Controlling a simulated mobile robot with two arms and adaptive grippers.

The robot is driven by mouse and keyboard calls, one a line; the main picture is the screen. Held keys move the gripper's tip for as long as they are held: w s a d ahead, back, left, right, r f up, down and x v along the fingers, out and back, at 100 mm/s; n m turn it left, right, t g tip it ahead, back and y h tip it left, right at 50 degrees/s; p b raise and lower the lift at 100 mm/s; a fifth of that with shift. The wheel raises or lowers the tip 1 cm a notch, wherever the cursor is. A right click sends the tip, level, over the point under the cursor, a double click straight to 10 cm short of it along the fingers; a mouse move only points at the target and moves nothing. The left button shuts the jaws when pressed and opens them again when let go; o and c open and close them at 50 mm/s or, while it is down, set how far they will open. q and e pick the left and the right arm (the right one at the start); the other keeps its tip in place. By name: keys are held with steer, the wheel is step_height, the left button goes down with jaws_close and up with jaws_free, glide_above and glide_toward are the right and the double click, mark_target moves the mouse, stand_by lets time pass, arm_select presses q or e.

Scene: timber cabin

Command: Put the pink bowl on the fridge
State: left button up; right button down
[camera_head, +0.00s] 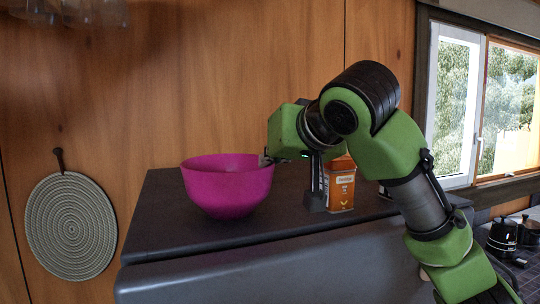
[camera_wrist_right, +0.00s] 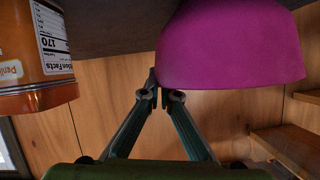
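The pink bowl (camera_head: 228,188) is upright over the dark top of the fridge (camera_head: 160,225), left of its middle. I cannot tell whether its base rests on the surface. My right gripper (camera_head: 265,160) is at the bowl's right rim. In the right wrist view its fingers (camera_wrist_right: 157,92) come together at the edge of the bowl (camera_wrist_right: 235,45). They look shut on the rim, with one fingertip partly hidden by the bowl. My left gripper is not in view.
An orange tin (camera_head: 341,186) stands on the fridge top right of the bowl, close behind my right arm. The wooden wall is behind, with a round woven mat (camera_head: 70,226) hanging at left. Black pots (camera_head: 503,236) stand at far right. The fridge top's front left is clear.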

steer(key=shift+s, duration=0.1)
steer(key=c, duration=2.3)
jaws_free()
steer(key=shift+a, duration=0.1)
steer(key=shift+r, duration=0.15)
steer(key=b+v, duration=0.5)
steer(key=v, duration=0.7)
